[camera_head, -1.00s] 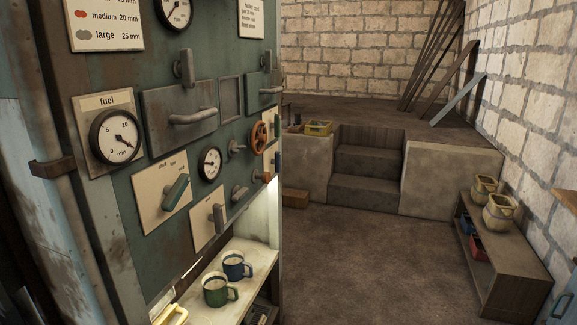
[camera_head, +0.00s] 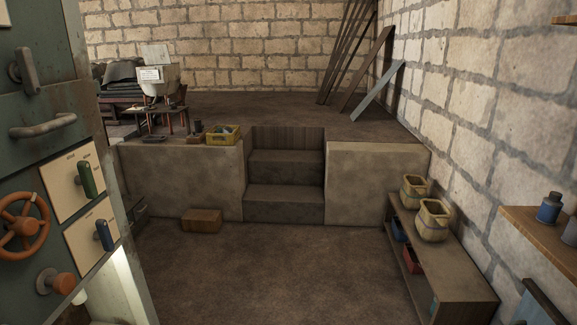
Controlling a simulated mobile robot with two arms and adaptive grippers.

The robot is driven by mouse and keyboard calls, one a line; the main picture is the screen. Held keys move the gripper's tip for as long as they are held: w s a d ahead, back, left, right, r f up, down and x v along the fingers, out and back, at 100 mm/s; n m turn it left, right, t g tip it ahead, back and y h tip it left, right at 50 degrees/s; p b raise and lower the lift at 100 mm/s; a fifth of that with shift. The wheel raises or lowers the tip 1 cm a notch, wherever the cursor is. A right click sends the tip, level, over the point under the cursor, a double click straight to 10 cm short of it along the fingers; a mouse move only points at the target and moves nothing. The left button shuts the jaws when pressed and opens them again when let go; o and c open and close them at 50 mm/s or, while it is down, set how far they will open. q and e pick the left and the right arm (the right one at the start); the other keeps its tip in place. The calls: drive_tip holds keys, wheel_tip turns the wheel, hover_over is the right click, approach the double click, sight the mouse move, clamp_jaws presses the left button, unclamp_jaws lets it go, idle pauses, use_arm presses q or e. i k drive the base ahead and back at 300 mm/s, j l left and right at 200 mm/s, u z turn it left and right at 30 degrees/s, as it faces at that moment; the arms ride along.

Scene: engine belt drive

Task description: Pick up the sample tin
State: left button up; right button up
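I cannot make out a thing that is surely the sample tin. A small dark upright object (camera_head: 197,127) stands on the raised platform beside a yellow crate (camera_head: 223,134), too small to identify. A blue jar (camera_head: 549,208) stands on the wall shelf at the right, and a second one (camera_head: 570,232) is cut off by the picture edge. Neither of my grippers is in view.
A control panel with an orange handwheel (camera_head: 24,224) fills the left side. Steps (camera_head: 285,180) lead up to the platform. A wooden box (camera_head: 202,220) lies on the floor. A low bench (camera_head: 450,278) with two pots (camera_head: 433,220) lines the right wall. The middle floor is clear.

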sight(197, 124)
drive_tip(key=i, duration=1.75)
drive_tip(key=i+u, duration=0.3)
drive_tip(key=i, duration=0.3)
drive_tip(key=i+l+u, duration=0.1)
drive_tip(key=i+u, duration=0.2)
drive_tip(key=i, duration=0.25)
drive_tip(key=i+l+u, duration=0.3)
drive_tip(key=i, duration=0.3)
drive_tip(key=i+j+u, duration=0.4)
drive_tip(key=i, duration=0.15)
drive_tip(key=i+u, duration=0.4)
drive_tip(key=i, duration=0.15)
drive_tip(key=i+l+u, duration=0.1)
drive_tip(key=i+u, duration=0.25)
drive_tip(key=i, duration=0.25)
